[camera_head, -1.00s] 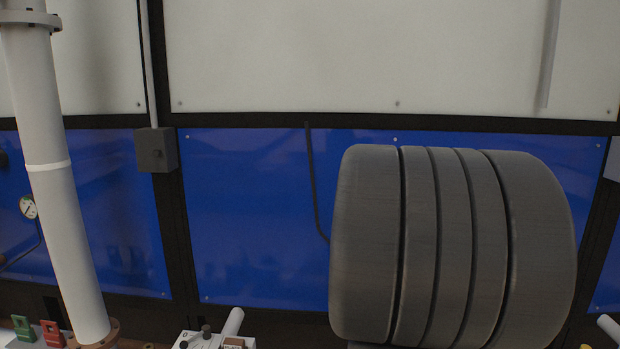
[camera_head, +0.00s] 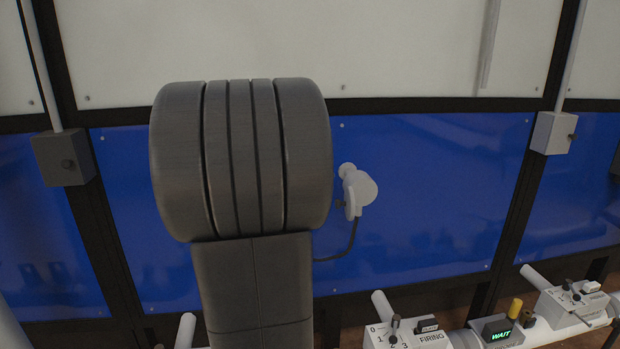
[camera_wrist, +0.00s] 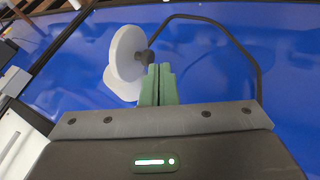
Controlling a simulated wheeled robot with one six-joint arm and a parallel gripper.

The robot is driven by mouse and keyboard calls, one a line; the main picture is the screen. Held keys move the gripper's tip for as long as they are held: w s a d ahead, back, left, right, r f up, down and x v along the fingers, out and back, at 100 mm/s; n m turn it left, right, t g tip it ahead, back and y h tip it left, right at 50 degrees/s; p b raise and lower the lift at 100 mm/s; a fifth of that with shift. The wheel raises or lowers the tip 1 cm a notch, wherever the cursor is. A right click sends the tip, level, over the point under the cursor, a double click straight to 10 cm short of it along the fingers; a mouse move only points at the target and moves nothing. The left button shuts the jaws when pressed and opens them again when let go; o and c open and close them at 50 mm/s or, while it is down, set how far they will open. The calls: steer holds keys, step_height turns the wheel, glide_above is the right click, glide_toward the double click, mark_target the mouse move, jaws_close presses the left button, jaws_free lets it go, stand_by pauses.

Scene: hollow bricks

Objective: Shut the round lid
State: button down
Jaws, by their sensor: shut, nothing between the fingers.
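The round lid (camera_wrist: 126,54) is a pale disc with a dark knob (camera_wrist: 147,58), seen nearly edge-on in the wrist view. It stands out from the blue wall, with a white part (camera_wrist: 113,88) behind its lower left. In the head view the white lid fitting (camera_head: 358,190) is on the blue wall just right of my arm. My gripper (camera_wrist: 160,70) has green fingers pressed together, with nothing between them. In the wrist view the fingertips appear just right of and below the knob; I cannot tell if they touch it. In the head view my arm hides the gripper.
A dark bent pipe (camera_wrist: 235,40) loops on the wall by the lid. Grey boxes (camera_head: 62,158) and (camera_head: 553,132) are on wall posts. Control panels marked FIRING (camera_head: 420,335) and WAIT (camera_head: 497,329) sit along a white pipe below.

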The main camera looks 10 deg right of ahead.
mark_target(339, 204)
steer(key=d, duration=0.1)
steer(key=d+f, duration=0.1)
steer(key=d+p, duration=0.1)
steer(key=shift+w+d+f, duration=0.25)
steer(key=shift+w, duration=0.15)
steer(key=shift+d+f, duration=0.1)
steer(key=shift+d, duration=0.6)
